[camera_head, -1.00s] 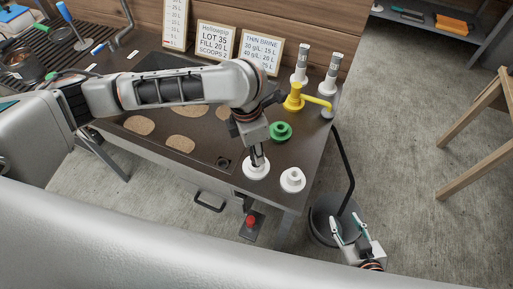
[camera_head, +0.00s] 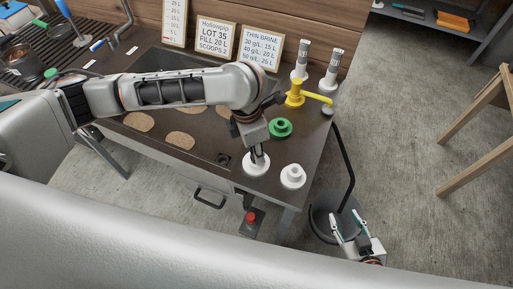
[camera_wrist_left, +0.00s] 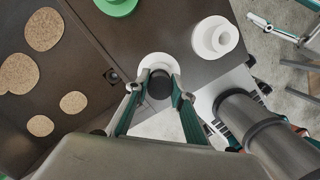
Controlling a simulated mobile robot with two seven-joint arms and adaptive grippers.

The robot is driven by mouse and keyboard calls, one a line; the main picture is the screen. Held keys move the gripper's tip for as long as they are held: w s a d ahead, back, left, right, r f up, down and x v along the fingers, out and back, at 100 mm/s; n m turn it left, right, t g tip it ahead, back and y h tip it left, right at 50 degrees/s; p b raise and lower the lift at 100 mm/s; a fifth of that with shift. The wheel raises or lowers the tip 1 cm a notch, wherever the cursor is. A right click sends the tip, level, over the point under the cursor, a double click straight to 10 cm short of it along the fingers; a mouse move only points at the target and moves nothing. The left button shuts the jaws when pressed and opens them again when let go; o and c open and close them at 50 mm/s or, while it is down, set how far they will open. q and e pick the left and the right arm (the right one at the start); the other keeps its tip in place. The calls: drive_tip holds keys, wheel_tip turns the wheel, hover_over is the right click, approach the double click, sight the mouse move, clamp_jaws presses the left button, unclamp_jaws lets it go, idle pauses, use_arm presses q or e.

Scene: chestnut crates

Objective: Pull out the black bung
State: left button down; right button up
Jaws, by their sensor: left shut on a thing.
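The black bung (camera_wrist_left: 159,87) shows in the left wrist view as a dark round knob between my left fingertips. A white round flange (camera_wrist_left: 160,62) lies just beyond it; it also shows in the head view (camera_head: 250,167), below the gripper near the counter's front edge. My left gripper (camera_head: 258,157) is shut on the bung, one finger on each side. The fingers hide the bung in the head view, and I cannot tell how deep it sits in the flange. My right gripper (camera_head: 346,218) is open and empty, low at the right, off the counter.
A white stepped fitting (camera_head: 292,177) and a green one (camera_head: 281,127) stand close to the left gripper. A yellow pump head (camera_head: 295,92) is behind them. A grey bucket (camera_head: 320,222) stands on the floor near my right gripper. A red button (camera_head: 250,217) is below the counter front.

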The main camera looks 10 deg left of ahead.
use_arm(q)
drive_tip(key=shift+f, duration=0.75)
drive_tip(key=c, duration=1.6)
unclamp_jaws()
drive_tip(key=shift+c, duration=0.2)
drive_tip(key=shift+r, duration=0.1)
drive_tip(key=r, duration=0.4)
drive_tip(key=a+r, duration=0.1)
drive_tip(key=r, duration=0.6)
drive_tip(key=shift+s+a+r, duration=0.15)
drive_tip(key=shift+s+r, duration=0.25)
